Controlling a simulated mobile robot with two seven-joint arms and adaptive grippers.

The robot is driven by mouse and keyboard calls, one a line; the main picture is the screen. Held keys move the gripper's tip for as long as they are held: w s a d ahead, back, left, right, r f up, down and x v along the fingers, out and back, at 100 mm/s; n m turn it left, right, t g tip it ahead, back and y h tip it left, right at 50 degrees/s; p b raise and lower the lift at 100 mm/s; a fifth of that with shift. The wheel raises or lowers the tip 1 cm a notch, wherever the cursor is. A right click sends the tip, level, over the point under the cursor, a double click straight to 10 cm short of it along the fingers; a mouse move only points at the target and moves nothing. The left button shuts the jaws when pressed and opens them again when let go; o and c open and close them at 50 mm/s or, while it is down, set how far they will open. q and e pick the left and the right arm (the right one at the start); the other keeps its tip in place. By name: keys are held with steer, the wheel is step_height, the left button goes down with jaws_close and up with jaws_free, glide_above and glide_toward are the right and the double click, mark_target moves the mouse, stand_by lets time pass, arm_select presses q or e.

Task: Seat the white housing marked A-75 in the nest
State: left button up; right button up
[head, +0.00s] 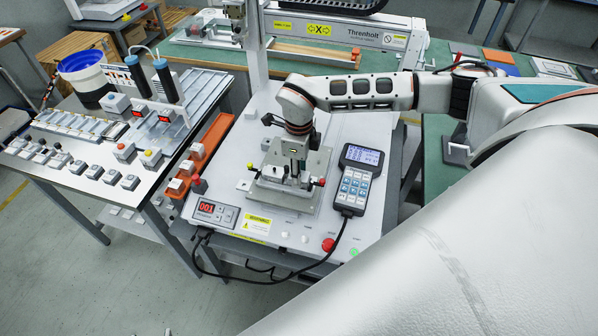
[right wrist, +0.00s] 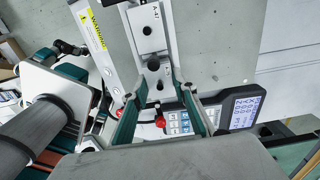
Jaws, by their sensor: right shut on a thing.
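My right gripper (head: 296,160) is over the metal fixture (head: 268,195) on the white bench. In the right wrist view, its two teal-lined fingers (right wrist: 158,92) stand a little apart, shut on a small part between them. Grey metal blocks show between and beyond the fingertips, and I cannot tell the held part's outline from the fixture. A pale plate (right wrist: 150,30) beyond the fingertips carries a marking that looks like A-47, too small to be sure. I cannot read A-75 anywhere. The nest is mostly hidden under the gripper.
A keypad pendant (head: 357,180) stands right of the fixture, its cable hanging over the front edge. A red counter display (head: 214,212) and red button (head: 328,244) are at the front. The left table (head: 85,158) holds several small housings; an orange tray (head: 205,150) lies between.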

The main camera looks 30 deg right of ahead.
steer(key=shift+f, duration=0.3)
steer(key=o, duration=1.3)
steer(key=shift+o, duration=0.2)
step_height(320, 180, up, 12)
